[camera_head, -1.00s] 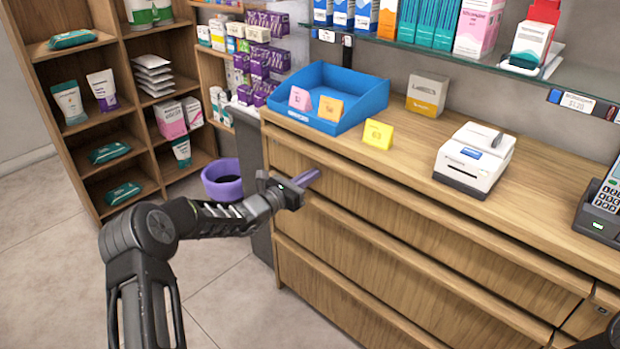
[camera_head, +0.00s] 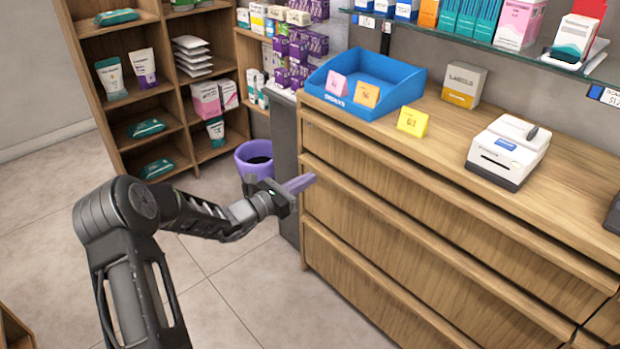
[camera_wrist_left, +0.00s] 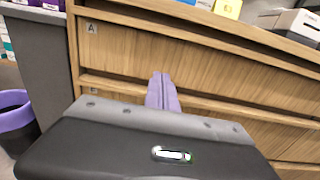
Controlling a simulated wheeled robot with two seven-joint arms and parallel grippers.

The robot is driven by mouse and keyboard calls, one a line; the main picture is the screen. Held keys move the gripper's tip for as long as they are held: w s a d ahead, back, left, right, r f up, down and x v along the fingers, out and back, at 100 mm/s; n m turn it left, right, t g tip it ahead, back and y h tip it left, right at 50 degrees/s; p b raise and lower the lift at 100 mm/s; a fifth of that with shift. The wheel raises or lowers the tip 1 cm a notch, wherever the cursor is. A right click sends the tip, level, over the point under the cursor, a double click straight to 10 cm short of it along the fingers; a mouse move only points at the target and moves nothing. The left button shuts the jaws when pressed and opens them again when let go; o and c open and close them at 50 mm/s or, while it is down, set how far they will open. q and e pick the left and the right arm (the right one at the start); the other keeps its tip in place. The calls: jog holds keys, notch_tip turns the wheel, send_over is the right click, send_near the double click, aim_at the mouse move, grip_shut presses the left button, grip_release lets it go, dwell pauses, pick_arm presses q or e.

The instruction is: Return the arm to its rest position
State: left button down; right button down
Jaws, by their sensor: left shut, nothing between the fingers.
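My left gripper (camera_head: 298,184) shows in the head view in front of the left end of the wooden drawer counter (camera_head: 400,215). Its purple fingers are closed together and hold nothing. In the left wrist view the closed fingers (camera_wrist_left: 162,92) point at the drawer fronts, near a drawer labelled A (camera_wrist_left: 91,28). I cannot tell whether the fingertips touch the wood. My left arm reaches in from the lower left with its elbow bent. My right gripper is not in view.
A purple-rimmed bin (camera_head: 254,158) stands on the floor just behind the gripper. A wooden shelf unit (camera_head: 110,60) is at the back left. The counter top holds a blue tray (camera_head: 365,75), a yellow card (camera_head: 412,121) and a label printer (camera_head: 508,150). The floor at left is clear.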

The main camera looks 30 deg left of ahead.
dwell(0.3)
pick_arm(q)
jog(key=s+d+f+m+g, duration=0.4)
jog(key=s+f, duration=0.2)
jog(key=f, duration=0.4)
jog(key=s+d+f+m+g, duration=0.4)
jog(key=s+f+g, duration=0.1)
jog(key=f, duration=0.5)
jog(key=s+d+f+m+g+y, duration=0.2)
jog(key=s+d+f+m+g, duration=0.15)
jog(key=s+f+m, duration=0.4)
jog(key=s+d+f+m+g+y, duration=0.15)
jog(key=s+d+f+m, duration=0.3)
jog(key=s, duration=0.55)
jog(key=s+d+m+g, duration=0.2)
jog(key=s+d+m, duration=0.8)
jog(key=s+d, duration=0.15)
notch_tip(320, 180, up, 13)
jog(key=p, duration=1.2)
jog(key=shift+w+d+h, duration=0.35)
jog(key=shift+w+h, duration=0.05)
jog(key=shift+h, duration=0.05)
